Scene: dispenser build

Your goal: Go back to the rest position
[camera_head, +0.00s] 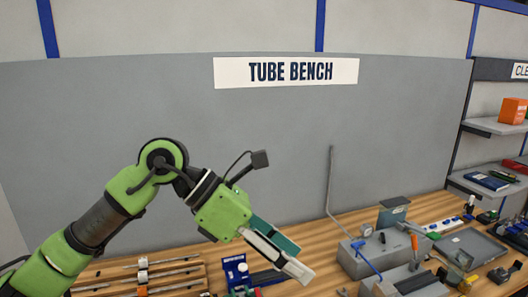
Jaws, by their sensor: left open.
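My left gripper (303,263) reaches in from the left on its green and black arm and points down to the right above the wooden bench (419,210). Its two fingers are apart, and I see nothing held between them. My right gripper is not in view.
A wooden rack (178,284) and a blue and white item (235,268) are below the arm. A grey machine with a bent rod (368,258) stands to the right, with a grey tray (470,247) beyond it. Shelves at the right carry an orange box (512,111). A grey panel (400,130) closes the back.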

